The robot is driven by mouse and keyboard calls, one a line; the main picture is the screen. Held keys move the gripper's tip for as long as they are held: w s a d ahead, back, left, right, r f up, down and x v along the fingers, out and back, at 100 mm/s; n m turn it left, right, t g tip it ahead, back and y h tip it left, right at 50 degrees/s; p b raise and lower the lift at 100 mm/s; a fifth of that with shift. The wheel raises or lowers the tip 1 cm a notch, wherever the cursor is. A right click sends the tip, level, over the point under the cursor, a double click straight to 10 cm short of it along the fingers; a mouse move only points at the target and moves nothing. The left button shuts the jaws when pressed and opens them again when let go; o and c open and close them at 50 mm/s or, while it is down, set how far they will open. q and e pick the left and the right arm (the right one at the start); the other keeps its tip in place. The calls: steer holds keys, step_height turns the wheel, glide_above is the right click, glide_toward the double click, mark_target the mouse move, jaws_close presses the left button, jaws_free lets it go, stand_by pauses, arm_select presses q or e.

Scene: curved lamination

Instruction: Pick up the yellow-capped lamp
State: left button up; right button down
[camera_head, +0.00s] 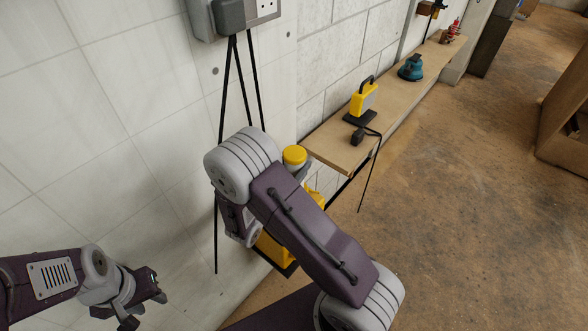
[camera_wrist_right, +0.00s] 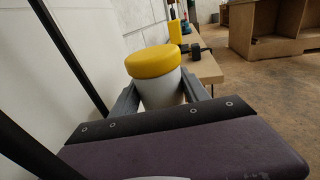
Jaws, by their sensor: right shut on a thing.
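The yellow-capped lamp (camera_head: 294,156) shows its round yellow cap and a bit of pale body just past my right arm in the head view. In the right wrist view the lamp (camera_wrist_right: 155,62) has a thick yellow cap on a whitish cylinder. My right gripper (camera_wrist_right: 160,98) is shut on the pale body, one finger on each side below the cap. The lamp's lower end is hidden by the gripper. In the head view my right arm hides most of this gripper. My left gripper (camera_head: 148,306) is at the lower left, open and empty, away from the lamp.
A wooden shelf (camera_head: 325,140) along the wall carries a yellow work light (camera_head: 363,97), a black plug with cable (camera_head: 370,133) and a teal tool (camera_head: 411,68). Yellow equipment (camera_head: 268,248) stands behind my right arm. Black cables (camera_head: 241,88) hang from a wall socket box.

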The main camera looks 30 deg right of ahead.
steer(key=s+r+p, duration=0.6)
steer(key=s+p, duration=0.4)
steer(key=s, duration=0.1)
steer(key=shift+s+d+r+p, duration=0.2)
steer(key=shift+d+r+p, duration=0.15)
steer(key=shift+d+p, duration=0.1)
steer(key=shift+f, duration=0.1)
